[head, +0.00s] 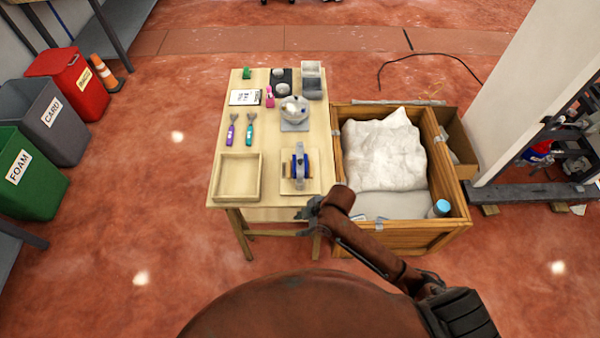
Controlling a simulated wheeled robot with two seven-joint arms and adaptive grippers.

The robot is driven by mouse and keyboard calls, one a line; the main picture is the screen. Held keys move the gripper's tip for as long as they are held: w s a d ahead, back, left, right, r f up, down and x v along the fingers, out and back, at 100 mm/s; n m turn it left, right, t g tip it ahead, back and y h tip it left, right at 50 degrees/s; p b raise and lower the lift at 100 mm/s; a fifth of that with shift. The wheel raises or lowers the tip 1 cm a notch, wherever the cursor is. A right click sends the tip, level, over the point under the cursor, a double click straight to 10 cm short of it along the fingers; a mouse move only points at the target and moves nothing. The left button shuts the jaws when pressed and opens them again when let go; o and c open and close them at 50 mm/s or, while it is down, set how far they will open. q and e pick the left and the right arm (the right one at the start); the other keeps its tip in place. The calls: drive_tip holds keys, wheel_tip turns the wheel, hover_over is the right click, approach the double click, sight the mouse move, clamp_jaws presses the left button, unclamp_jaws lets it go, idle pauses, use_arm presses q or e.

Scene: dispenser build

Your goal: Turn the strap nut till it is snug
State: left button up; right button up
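A small blue and grey assembly (300,166) stands upright on a pale square board (313,185) at the front right of the wooden table. The strap nut is too small to make out. My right gripper (301,214) is at the table's front right corner, just nearer to me than the board and apart from the assembly. Its fingers are dark and small, so I cannot tell whether they are open or shut. Nothing shows clearly in them. My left gripper is not in view.
An empty wooden tray (218,178) is left of the board. Purple (230,135) and teal (249,130) tools lie behind it. A white-topped round part (295,110) stands farther back. A wooden crate (463,190) with white packing adjoins the table's right. Bins (30,180) stand far left.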

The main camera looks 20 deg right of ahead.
drive_tip(key=w+a+r+n+g, duration=0.1)
drive_tip(key=w+a+r+n, duration=0.2)
drive_tip(key=n, duration=0.2)
wheel_tip(320, 180, up, 15)
drive_tip(key=n+g+h, duration=0.2)
drive_tip(key=n+h, duration=0.2)
drive_tip(key=n, duration=0.7)
hover_over(301, 175)
drive_tip(key=shift+a+r, duration=0.1)
wheel_tip(301, 175, down, 8)
drive_tip(key=shift+r+b, duration=0.2)
drive_tip(key=shift+b, duration=0.75)
drive_tip(key=shift+c, duration=0.3)
clamp_jaws()
